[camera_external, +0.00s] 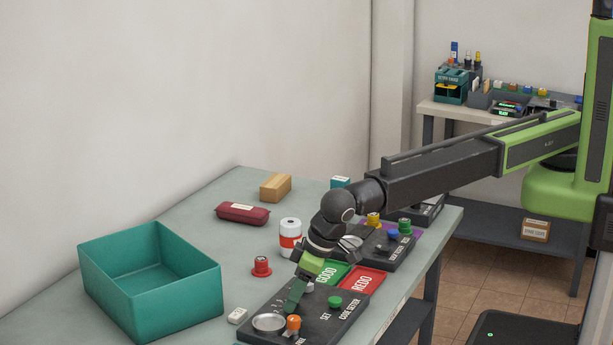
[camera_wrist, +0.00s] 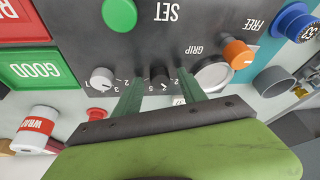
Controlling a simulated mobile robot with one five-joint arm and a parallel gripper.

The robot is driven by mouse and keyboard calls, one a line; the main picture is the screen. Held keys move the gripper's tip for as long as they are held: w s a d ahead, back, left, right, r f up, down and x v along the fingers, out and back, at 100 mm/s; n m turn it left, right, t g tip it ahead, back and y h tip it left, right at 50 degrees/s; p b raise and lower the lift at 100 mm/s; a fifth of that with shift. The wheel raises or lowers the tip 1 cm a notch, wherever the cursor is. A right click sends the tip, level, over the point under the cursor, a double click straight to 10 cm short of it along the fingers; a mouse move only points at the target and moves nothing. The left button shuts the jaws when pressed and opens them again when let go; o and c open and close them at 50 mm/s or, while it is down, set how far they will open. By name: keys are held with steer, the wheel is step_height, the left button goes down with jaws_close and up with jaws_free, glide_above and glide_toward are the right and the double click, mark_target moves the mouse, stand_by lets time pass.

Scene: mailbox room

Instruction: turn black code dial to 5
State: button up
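The black code dial (camera_wrist: 159,74) sits on the dark code setter panel (camera_wrist: 75,14), between my two green fingers in the wrist view. My gripper (camera_wrist: 160,88) is open, with one finger on each side of the dial and a visible gap to it. Small white scale figures show around the dial, partly hidden by the fingers. I cannot tell which figure the dial points to. In the external view my gripper (camera_external: 293,296) points down over the code setter panel (camera_external: 343,322), and the black dial is not clearly visible there.
On the panel are a white dial (camera_wrist: 102,77), a green button (camera_wrist: 120,13), an orange knob (camera_wrist: 238,53) and a round metal plate (camera_wrist: 212,76). Green GOOD (camera_external: 331,273) and red REDO (camera_external: 362,281) pads lie behind it. A teal bin (camera_external: 150,307) stands at left.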

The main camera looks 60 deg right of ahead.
steer(key=p+v, duration=1.6)
steer(key=v, duration=0.1)
steer(key=shift+s+r, duration=0.1)
steer(key=shift+r, duration=0.05)
steer(key=w+f+n+b, duration=0.1)
steer(key=w+f+b, duration=0.1)
steer(key=f+b, duration=0.3)
steer(key=w+a+f+n+b, duration=0.1)
steer(key=w+f+b, duration=0.1)
steer(key=f+b, duration=0.3)
steer(key=w+a+f+n+y+b, duration=0.1)
steer(key=w+f+b, duration=0.1)
steer(key=f+b, duration=0.4)
steer(key=shift+w+f+n+g, duration=0.1)
steer(key=shift+w+n+g, duration=0.1)
steer(key=shift+n+g, duration=0.1)
